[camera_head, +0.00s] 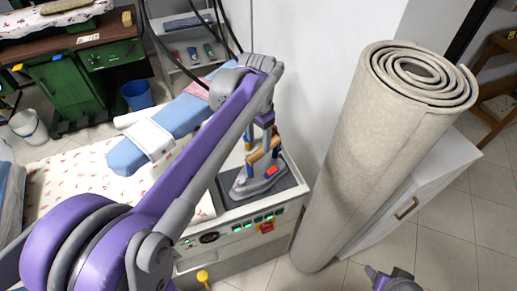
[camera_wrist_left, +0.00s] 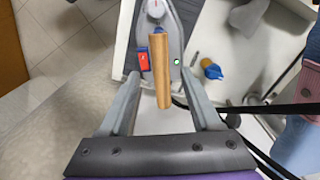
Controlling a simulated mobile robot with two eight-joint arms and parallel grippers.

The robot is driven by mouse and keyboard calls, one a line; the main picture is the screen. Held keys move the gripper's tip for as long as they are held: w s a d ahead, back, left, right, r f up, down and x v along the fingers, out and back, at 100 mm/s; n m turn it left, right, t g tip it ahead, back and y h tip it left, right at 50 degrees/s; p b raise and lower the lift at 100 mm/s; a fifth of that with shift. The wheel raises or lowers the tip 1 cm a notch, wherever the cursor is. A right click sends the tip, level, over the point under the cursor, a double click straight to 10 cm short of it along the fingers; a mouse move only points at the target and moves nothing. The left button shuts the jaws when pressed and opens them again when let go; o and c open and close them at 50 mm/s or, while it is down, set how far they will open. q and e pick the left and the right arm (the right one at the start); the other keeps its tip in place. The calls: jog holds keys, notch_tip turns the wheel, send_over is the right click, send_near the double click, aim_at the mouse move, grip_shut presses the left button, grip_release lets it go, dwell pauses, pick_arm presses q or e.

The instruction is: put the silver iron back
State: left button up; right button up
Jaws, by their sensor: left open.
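The silver iron (camera_head: 254,184) has a wooden handle and a red switch and sits on a dark pad (camera_head: 287,187) at the right end of the ironing table. In the left wrist view the iron (camera_wrist_left: 174,53) shows its wooden handle (camera_wrist_left: 161,75) pointing back between my fingers. My left gripper (camera_wrist_left: 160,88) is open, with one finger on each side of the handle and gaps showing. In the head view my left arm reaches over the table and the gripper is down at the iron, partly hidden. A grey part of my right arm shows at the bottom right.
A large rolled carpet (camera_head: 360,150) leans beside the table on the right, in front of a white cabinet (camera_head: 420,195). The table front has a control panel (camera_head: 240,229). A blue sleeve board (camera_head: 183,112) lies behind my left arm. Black cables hang above.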

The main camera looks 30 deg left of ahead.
pick_arm(q)
jog(key=shift+r, duration=0.8)
jog(key=shift+s+d, duration=0.25)
jog(key=shift+s, duration=0.15)
jog(key=s+d+f+n+t, duration=0.1)
jog(key=s+d+f+t, duration=0.1)
jog(key=s+f, duration=0.3)
jog(key=s+d+f+n+t, duration=0.2)
jog(key=s+d+f+t, duration=0.1)
jog(key=s, duration=0.7)
notch_tip(320, 180, down, 3)
jog(key=shift+s+d+r+n, duration=0.1)
jog(key=shift+s+d+n, duration=0.2)
jog(key=shift+d, duration=0.2)
